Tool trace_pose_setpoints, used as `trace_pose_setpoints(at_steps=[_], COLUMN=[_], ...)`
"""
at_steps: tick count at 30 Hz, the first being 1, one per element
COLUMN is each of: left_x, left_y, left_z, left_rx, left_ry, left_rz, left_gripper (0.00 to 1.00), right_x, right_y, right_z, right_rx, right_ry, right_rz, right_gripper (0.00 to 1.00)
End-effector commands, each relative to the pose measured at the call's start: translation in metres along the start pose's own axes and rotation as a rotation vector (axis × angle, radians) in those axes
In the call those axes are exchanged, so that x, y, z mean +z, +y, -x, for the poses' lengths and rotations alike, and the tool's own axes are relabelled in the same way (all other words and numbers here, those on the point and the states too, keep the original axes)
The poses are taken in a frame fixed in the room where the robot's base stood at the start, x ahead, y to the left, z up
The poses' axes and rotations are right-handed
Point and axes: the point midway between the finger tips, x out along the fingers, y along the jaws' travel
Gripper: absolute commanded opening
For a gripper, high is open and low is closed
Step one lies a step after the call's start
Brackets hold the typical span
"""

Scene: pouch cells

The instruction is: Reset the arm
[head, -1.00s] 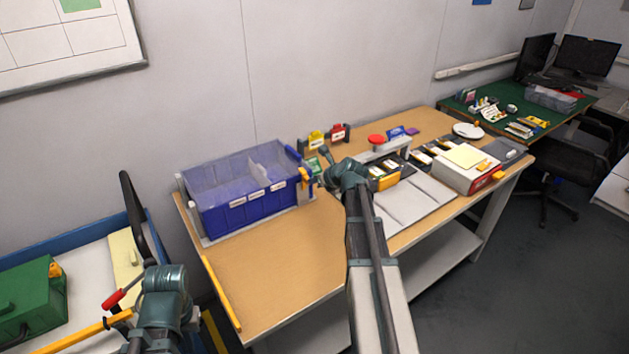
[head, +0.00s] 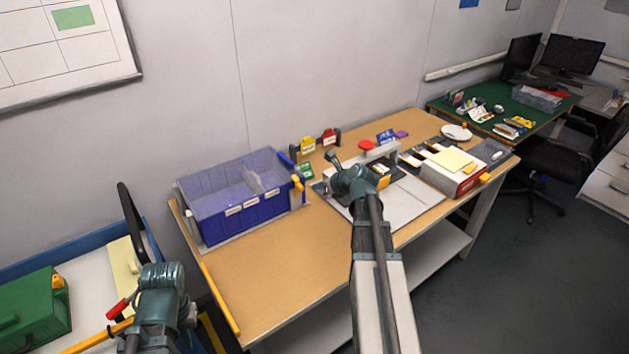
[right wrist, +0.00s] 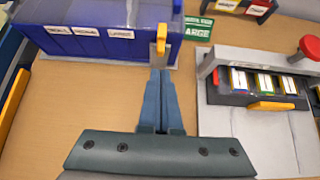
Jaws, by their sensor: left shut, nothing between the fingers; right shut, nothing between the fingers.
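My right arm reaches over the wooden bench (head: 270,285). My right gripper (head: 333,158) is shut and empty in the head view, in front of the grey press fixture. In the right wrist view its narrow fingers (right wrist: 160,78) are together above bare wood, between the blue bin and the fixture. My left arm stands at the lower left beside the bench. My left gripper (head: 160,278) is shut and empty; its fingertips are hard to make out there.
A blue divided bin (head: 228,219) stands at the bench's back left. The grey fixture (right wrist: 244,130) with a red knob (right wrist: 309,47) is right of it. A white-and-red box (head: 449,178) stands farther right. A green case (head: 35,312) is at far left. The bench's front left is clear.

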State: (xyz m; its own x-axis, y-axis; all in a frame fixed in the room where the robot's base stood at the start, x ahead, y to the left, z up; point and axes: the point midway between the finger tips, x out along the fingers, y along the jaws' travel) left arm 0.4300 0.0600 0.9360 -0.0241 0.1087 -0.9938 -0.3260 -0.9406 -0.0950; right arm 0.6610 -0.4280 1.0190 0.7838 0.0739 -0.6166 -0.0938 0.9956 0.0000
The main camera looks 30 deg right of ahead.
Motion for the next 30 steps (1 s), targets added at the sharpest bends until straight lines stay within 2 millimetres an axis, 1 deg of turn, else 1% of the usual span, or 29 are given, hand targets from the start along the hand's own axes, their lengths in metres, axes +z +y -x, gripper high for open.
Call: trace_pose_setpoints(at_steps=[1, 3, 18, 20, 21, 23, 25, 26, 27, 29, 30], left_x=[0.0, 0.001, 0.0, 0.0, 0.0, 0.0, 0.0, 0.0, 0.0, 0.0, 0.0], left_y=[-0.001, -0.001, -0.001, -0.001, -0.001, -0.001, -0.001, -0.001, -0.001, -0.001, -0.001], left_z=[0.007, 0.009, 0.007, 0.007, 0.007, 0.007, 0.007, 0.007, 0.007, 0.007, 0.007], left_rx=[0.0, 0.0, 0.0, 0.0, 0.0, 0.0, 0.0, 0.0, 0.0, 0.0, 0.0], left_ry=[0.0, 0.0, 0.0, 0.0, 0.0, 0.0, 0.0, 0.0, 0.0, 0.0, 0.0], left_rz=[0.0, 0.0, 0.0, 0.0, 0.0, 0.0, 0.0, 0.0, 0.0, 0.0, 0.0], left_gripper=[0.0, 0.0, 0.0, 0.0, 0.0, 0.0, 0.0, 0.0, 0.0, 0.0, 0.0], right_x=[0.003, 0.002, 0.001, 0.001, 0.0, -0.002, -0.007, -0.011, -0.017, -0.028, -0.036], right_y=[0.001, 0.001, 0.001, 0.003, 0.009, 0.025, 0.057, 0.074, 0.1, 0.14, 0.165], right_z=[0.009, 0.012, 0.011, 0.01, 0.009, 0.006, 0.0, -0.002, -0.005, -0.006, -0.006], right_rx=[0.0, 0.001, 0.002, 0.005, 0.013, 0.037, 0.086, 0.115, 0.161, 0.241, 0.297], right_ry=[0.0, 0.0, 0.0, 0.002, 0.009, 0.028, 0.067, 0.087, 0.115, 0.154, 0.175], right_rz=[0.0, 0.0, 0.0, 0.009, 0.033, 0.107, 0.266, 0.358, 0.494, 0.721, 0.876], right_gripper=[0.0, 0.0, 0.0, 0.0, 0.0, 0.0, 0.0, 0.0, 0.0, 0.0, 0.0])
